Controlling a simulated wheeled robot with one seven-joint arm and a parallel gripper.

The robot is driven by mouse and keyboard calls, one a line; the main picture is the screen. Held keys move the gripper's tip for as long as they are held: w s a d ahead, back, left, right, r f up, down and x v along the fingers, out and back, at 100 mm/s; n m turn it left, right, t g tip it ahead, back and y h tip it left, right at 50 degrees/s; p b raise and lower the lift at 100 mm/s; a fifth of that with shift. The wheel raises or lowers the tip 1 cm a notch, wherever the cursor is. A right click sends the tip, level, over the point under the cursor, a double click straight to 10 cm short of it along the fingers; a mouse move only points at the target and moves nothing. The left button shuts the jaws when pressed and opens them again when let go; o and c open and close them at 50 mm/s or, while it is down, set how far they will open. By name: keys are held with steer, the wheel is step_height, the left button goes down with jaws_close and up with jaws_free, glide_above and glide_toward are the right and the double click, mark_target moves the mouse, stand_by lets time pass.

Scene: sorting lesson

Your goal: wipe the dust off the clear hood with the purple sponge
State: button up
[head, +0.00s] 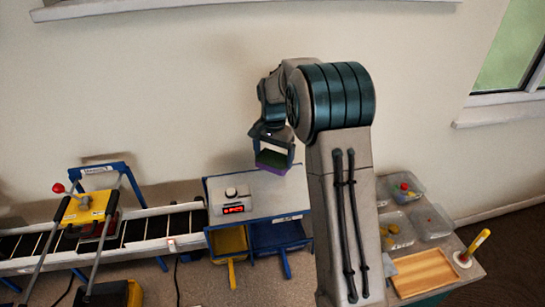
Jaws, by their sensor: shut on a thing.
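My gripper (272,148) is shut on the purple sponge (271,168), which has a green layer above its purple underside. It holds the sponge in the air, above and behind the blue-edged white unit (285,203) as seen in the head view. I cannot clearly make out the clear hood or any dust on it. My upper arm hides part of the table to the right of the unit.
A conveyor (150,230) runs left from the unit, with a yellow-topped frame (85,208) across it. A small box with a red display (232,202) sits on the unit. Yellow (229,240) and blue (278,236) bins are below. Clear tubs (430,220) and a wooden tray (425,271) stand right.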

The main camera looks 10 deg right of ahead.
steer(key=shift+r, duration=0.15)
steer(key=shift+r+p, duration=1.05)
steer(key=shift+r, duration=0.4)
steer(key=shift+w, duration=0.1)
